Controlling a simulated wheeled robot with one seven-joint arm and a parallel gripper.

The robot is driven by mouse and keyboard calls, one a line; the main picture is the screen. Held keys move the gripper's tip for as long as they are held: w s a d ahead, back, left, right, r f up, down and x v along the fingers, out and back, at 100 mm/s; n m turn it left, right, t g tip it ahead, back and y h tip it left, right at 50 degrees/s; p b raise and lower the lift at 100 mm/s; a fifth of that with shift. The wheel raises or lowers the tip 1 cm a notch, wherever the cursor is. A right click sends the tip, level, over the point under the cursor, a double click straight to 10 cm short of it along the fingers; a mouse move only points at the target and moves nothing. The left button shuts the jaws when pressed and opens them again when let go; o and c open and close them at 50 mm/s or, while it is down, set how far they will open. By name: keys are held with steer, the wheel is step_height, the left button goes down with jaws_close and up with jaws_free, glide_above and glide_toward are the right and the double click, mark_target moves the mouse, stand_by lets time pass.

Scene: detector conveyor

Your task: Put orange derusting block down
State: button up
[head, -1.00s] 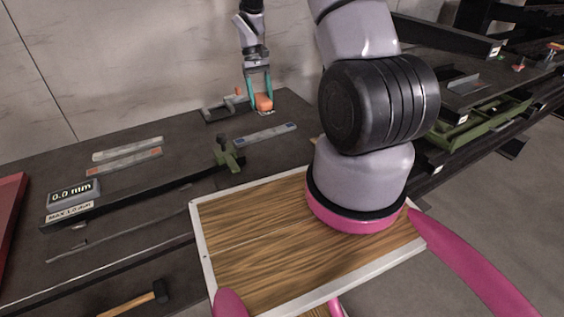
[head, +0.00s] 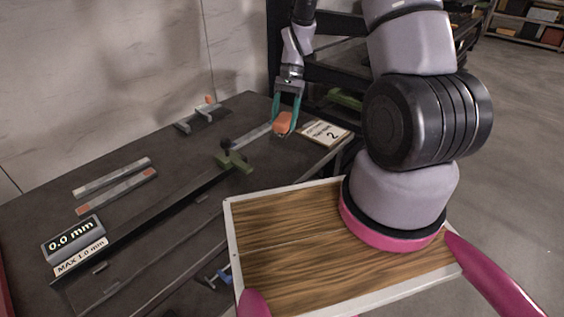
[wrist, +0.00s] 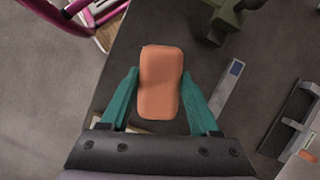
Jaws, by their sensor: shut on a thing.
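The orange derusting block (head: 283,122) is between the teal fingers of my gripper (head: 287,117) near the right end of the dark table (head: 190,125). In the wrist view the block (wrist: 160,82) shows as a rounded orange oblong, with my gripper (wrist: 160,95) shut on its sides. The dark table top lies below it. Whether the block touches the table cannot be told.
A white sign with a 2 (head: 325,133) lies just right of the block. A green clamp (head: 234,160), a grey clamp-like piece (head: 197,117), metal strips (head: 112,177) and a 0.0 mm display (head: 73,238) are on the table. A wooden tray (head: 232,225) is in front.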

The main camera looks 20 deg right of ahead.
mark_target(282, 122)
steer(key=s+m, duration=0.1)
steer(key=s+a+m, duration=0.1)
steer(key=m, duration=0.1)
steer(key=shift+s+a+f+y, duration=0.1)
steer(key=shift+s+a+y, duration=0.1)
steer(key=shift+y, duration=0.1)
steer(key=shift+s+a+f+m+t, duration=0.1)
steer(key=shift+s+f+m+t, duration=0.1)
steer(key=shift+m+t, duration=0.15)
step_height(282, 122, down, 10)
steer(key=shift+a+r, duration=0.1)
steer(key=shift+r, duration=0.1)
steer(key=shift+f, duration=0.15)
steer(key=o, duration=1.3)
